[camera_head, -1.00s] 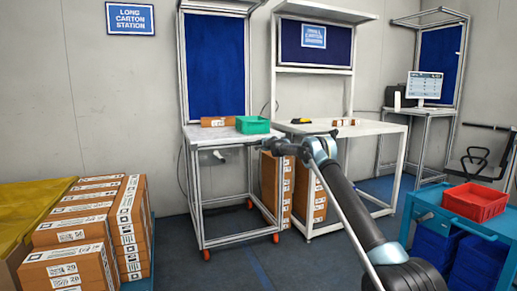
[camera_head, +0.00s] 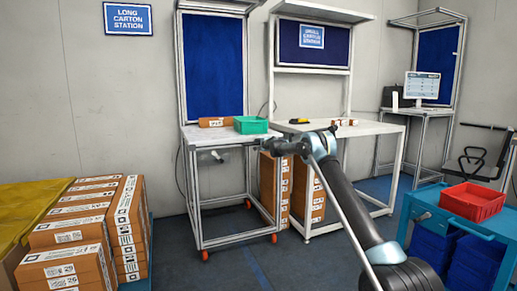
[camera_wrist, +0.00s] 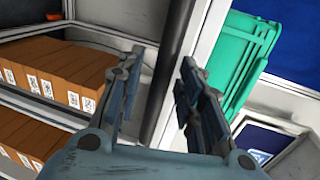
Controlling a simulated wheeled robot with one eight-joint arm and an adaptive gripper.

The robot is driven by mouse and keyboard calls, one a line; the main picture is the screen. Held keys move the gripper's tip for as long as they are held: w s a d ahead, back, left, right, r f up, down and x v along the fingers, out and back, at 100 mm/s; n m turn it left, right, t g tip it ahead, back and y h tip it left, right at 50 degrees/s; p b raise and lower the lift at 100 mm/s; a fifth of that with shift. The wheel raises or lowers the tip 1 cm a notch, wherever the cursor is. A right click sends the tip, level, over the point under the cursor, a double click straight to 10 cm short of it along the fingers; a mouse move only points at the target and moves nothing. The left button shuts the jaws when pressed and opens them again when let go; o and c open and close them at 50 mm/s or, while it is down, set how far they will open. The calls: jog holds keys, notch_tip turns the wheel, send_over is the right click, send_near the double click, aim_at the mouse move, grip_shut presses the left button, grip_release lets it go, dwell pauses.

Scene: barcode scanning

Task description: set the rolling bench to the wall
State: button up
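The rolling bench (camera_head: 226,135) is a white-topped metal frame with red casters (camera_head: 205,255) and a blue back panel (camera_head: 213,68). My gripper (camera_head: 270,147) is at the bench's right front edge. In the wrist view my gripper (camera_wrist: 160,90) is open, fingers spread, with a dark post (camera_wrist: 170,75) and a pale frame bar showing between and beyond them. Contact is unclear.
A second workbench (camera_head: 345,129) stands directly to the right, with cartons (camera_head: 305,190) beneath it. Stacked cartons (camera_head: 97,229) are at left. A blue cart (camera_head: 424,207) with a red bin (camera_head: 472,202) is at right. Floor in front of the bench is clear.

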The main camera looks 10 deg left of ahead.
jog(key=v, duration=1)
jog(key=shift+s+d, duration=0.2)
jog(key=shift+s, duration=0.05)
jog(key=s+d+r+n+g+h, duration=0.1)
jog(key=s+d+r+n+g, duration=0.3)
jog(key=s+d, duration=0.7)
jog(key=s+d+r+n+h, duration=0.1)
jog(key=s+d+r, duration=0.4)
jog(key=s+d, duration=0.6)
jog(key=s+d+f+n+g+h, duration=0.1)
jog(key=s+d+n+h, duration=0.1)
jog(key=s+d, duration=0.7)
jog(key=s+d+f+n+g+h, duration=0.15)
jog(key=s+d, duration=0.25)
jog(key=s, duration=0.9)
jog(key=s+d+f+g+h, duration=0.1)
jog(key=s+d+f, duration=0.4)
jog(key=s, duration=0.7)
jog(key=s+d+f+n+g+h, duration=0.1)
jog(key=s+d+f, duration=0.4)
jog(key=s+f, duration=0.3)
jog(key=s+d+f+n+g+h, duration=0.1)
jog(key=s+d+f, duration=0.5)
jog(key=s, duration=1)
jog(key=shift+s+f+g+h, duration=0.3)
jog(key=shift+f+g, duration=0.25)
jog(key=shift+f, duration=0.3)
